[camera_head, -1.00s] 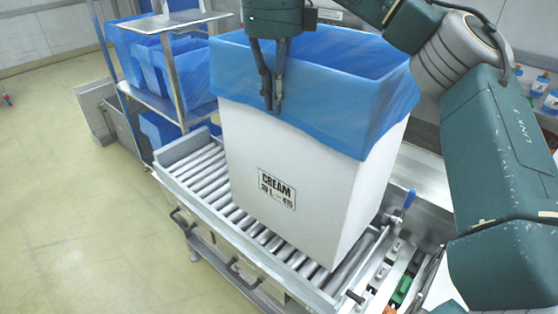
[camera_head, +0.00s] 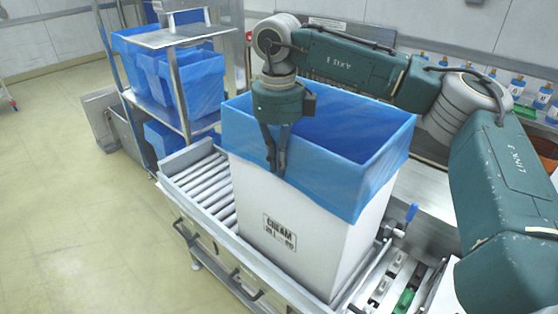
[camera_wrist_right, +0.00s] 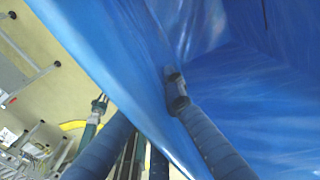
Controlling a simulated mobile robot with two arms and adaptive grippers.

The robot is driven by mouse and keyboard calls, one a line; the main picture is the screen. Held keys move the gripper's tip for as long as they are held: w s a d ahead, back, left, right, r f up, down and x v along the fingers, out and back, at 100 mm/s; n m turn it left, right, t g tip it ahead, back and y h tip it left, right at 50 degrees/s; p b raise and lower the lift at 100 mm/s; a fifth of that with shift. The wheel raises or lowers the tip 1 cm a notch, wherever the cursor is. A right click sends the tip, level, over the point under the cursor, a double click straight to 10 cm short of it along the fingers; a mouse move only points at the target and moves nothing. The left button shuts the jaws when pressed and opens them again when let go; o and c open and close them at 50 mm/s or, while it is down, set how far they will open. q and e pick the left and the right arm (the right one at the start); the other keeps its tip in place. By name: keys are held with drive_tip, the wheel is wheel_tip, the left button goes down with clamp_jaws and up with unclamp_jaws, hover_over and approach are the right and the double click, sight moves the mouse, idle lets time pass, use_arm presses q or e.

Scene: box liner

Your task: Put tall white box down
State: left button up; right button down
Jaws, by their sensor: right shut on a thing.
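The tall white box (camera_head: 290,222) has a blue liner (camera_head: 355,175) folded over its rim and black "CREAM" print on its front. In the head view it stands upright on or just above the roller conveyor (camera_head: 208,187); its bottom edge is partly out of view, so contact is unclear. My right gripper (camera_head: 276,172) points down at the box's near wall and is shut on the lined rim. In the right wrist view, one finger (camera_wrist_right: 178,92) is inside the liner and others are outside. My left gripper is not in view.
A metal rack (camera_head: 172,85) with blue-lined boxes stands behind at the left. Bottles (camera_head: 541,95) line the back right. Rollers left of the box are bare.

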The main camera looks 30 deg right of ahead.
drive_tip(key=c, duration=1.9)
unclamp_jaws()
drive_tip(key=shift+o, duration=0.2)
wheel_tip(320, 180, up, 12)
drive_tip(key=b, duration=0.1)
drive_tip(key=shift+a, duration=0.15)
drive_tip(key=shift+s, duration=0.1)
